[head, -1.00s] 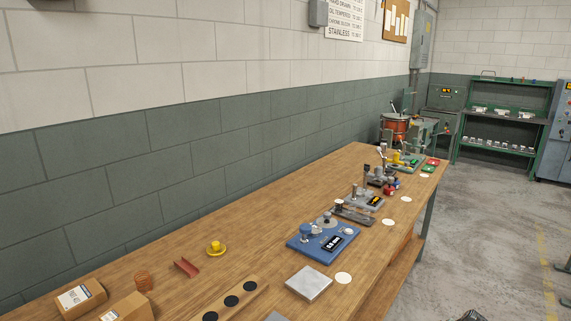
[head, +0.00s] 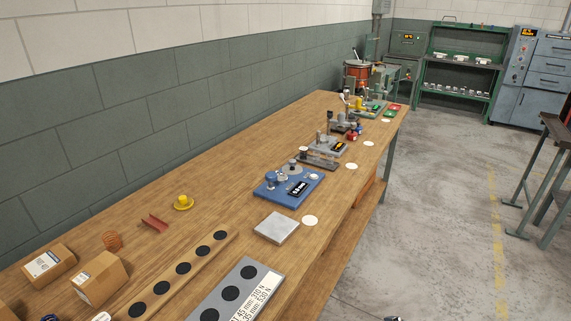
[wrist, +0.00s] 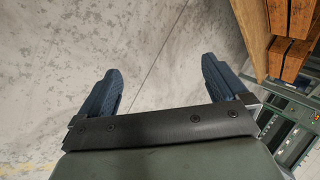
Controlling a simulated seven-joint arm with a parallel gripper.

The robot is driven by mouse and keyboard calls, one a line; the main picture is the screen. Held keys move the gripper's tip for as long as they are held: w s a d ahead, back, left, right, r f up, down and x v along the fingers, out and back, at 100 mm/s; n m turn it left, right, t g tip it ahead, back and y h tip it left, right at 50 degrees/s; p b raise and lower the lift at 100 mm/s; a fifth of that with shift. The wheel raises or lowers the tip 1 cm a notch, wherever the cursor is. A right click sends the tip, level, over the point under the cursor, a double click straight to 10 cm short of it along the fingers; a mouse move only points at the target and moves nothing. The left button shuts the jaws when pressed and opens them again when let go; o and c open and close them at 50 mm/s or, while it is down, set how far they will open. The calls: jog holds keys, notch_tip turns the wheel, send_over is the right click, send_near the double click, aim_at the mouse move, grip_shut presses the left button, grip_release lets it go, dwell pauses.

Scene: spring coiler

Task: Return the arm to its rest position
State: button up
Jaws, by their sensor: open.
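My gripper (wrist: 158,88) shows in the wrist view with its two blue fingers spread wide apart. It is open, and nothing is between the fingers. It hangs over bare concrete floor. In the head view my gripper is not clearly seen; only a small dark piece shows at the bottom edge, too little to identify.
A long wooden workbench (head: 215,170) runs along the wall, with a blue fixture plate (head: 280,196), a grey metal plate (head: 277,228), cardboard boxes (head: 98,279) and a strip with black discs (head: 161,287). Wooden planks (wrist: 293,45) edge the wrist view.

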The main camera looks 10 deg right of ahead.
jog(key=s+a+n+g+y, duration=0.2)
jog(key=s+a+n+g, duration=0.15)
jog(key=a, duration=1.15)
jog(key=s+a+n+g+y, duration=0.25)
jog(key=a+n, duration=0.25)
jog(key=a, duration=1)
jog(key=s+a+r+n+g+h, duration=0.2)
jog(key=s+a+n+g, duration=0.2)
jog(key=s, duration=0.5)
jog(key=s+a+r+n+g+h, duration=0.2)
jog(key=s+a, duration=0.4)
jog(key=s, duration=0.3)
jog(key=n+g+h, duration=0.1)
jog(key=n+g, duration=0.1)
jog(key=shift+a+r+n, duration=0.25)
jog(key=shift+a+n, duration=0.1)
jog(key=shift+a, duration=0.05)
